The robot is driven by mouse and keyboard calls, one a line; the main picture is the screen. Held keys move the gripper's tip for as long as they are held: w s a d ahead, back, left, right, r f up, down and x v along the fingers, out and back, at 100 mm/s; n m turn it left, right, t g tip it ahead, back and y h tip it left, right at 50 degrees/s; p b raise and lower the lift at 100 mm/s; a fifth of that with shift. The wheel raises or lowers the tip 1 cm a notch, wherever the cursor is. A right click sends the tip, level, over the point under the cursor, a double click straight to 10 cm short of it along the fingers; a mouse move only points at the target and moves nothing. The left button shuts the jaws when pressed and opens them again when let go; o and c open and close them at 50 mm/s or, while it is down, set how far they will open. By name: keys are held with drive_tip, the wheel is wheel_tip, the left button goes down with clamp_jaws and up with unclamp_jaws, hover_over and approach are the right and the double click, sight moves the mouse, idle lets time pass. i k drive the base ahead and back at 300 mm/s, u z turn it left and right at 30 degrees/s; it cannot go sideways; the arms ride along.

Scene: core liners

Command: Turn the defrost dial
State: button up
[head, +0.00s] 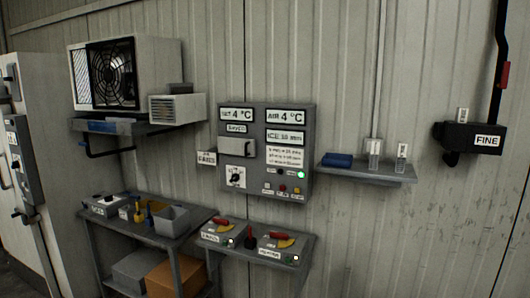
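A grey control panel (258,122) is fixed to the ribbed wall at the middle of the head view. A small black dial (236,177) sits on a white plate at its lower left; the plate's markings are too small to read, so I cannot confirm it is the defrost dial or tell its setting. Above the dial is a pale cover with a handle (237,147). The panel's displays read "4 °C" for SET (236,115) and AIR (286,116). My gripper is not in view.
Below the panel, a shelf (256,266) holds two boxes with red and yellow levers. A bench (150,235) with bins stands left, under a fan unit (115,72). A narrow shelf (366,173) and a black box marked FINE (470,137) are to the right.

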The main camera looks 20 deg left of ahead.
sight(235, 177)
drive_tip(key=z, duration=0.15)
drive_tip(key=k, duration=0.15)
drive_tip(key=u, duration=2.7)
drive_tip(key=i, duration=1.45)
drive_tip(key=u, duration=0.05)
